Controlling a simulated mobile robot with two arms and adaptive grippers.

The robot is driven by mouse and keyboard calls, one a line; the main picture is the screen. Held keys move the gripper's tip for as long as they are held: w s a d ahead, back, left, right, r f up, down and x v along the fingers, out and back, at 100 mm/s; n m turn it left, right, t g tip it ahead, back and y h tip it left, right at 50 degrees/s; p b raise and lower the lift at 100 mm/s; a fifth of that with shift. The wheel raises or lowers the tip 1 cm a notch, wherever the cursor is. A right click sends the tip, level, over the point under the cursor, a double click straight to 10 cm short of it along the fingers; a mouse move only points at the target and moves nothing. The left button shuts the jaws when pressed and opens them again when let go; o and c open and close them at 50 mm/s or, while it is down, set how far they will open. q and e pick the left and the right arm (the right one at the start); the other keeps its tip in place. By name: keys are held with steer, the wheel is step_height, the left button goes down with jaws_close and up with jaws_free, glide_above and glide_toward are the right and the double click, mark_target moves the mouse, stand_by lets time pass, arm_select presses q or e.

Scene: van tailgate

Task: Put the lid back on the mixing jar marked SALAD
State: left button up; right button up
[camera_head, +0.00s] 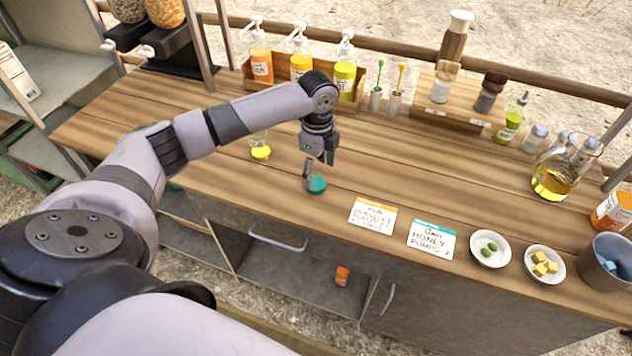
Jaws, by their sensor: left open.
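My left gripper (319,168) is open, pointing down over the wooden counter. A small round teal piece (317,186), which looks like a lid, lies on the counter right under it, beside the nearer fingertip. I cannot tell if they touch. A small clear container with yellow at its base (261,153) stands left of the gripper, partly hidden behind my left forearm. A glass jar with yellow liquid (553,178) stands at the right of the counter. No SALAD marking is readable, so I cannot tell which container bears it. My right gripper is not in view.
Pump bottles (301,66) stand in a wooden caddy at the back. A wooden riser (425,103) holds shakers. Two cards (373,215), two small dishes (490,249) and a grey cup (606,262) line the front edge. The counter's middle right is clear.

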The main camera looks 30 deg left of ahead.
mark_target(315, 183)
arm_select(q)
steer(key=f, duration=0.2)
steer(key=shift+s+a+f, duration=0.15)
steer(key=shift+s+f, duration=0.1)
steer(key=shift+f, duration=0.6)
steer(key=shift+c, duration=0.2)
steer(key=c, duration=0.8)
